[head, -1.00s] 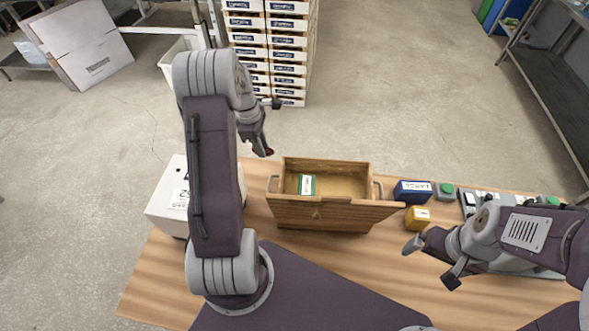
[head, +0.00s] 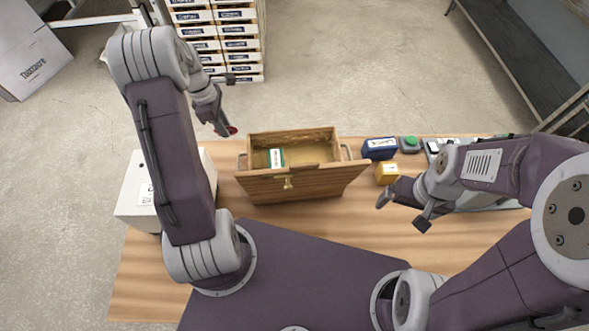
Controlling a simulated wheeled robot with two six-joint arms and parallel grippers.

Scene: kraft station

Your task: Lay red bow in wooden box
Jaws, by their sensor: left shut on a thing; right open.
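The wooden box (head: 350,172) stands on the table, open at the top, with a green-and-white item (head: 276,157) inside. My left gripper (head: 229,131) is raised behind and left of the box. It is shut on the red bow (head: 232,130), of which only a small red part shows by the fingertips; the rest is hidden. The bow is apart from the box. My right gripper (head: 402,207) is open and empty above the table, to the right of the box.
A blue box (head: 379,149) and a yellow box (head: 387,174) stand right of the wooden box, near a green button (head: 410,141). A white box (head: 137,193) is at the left. The table front (head: 330,235) is partly bare.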

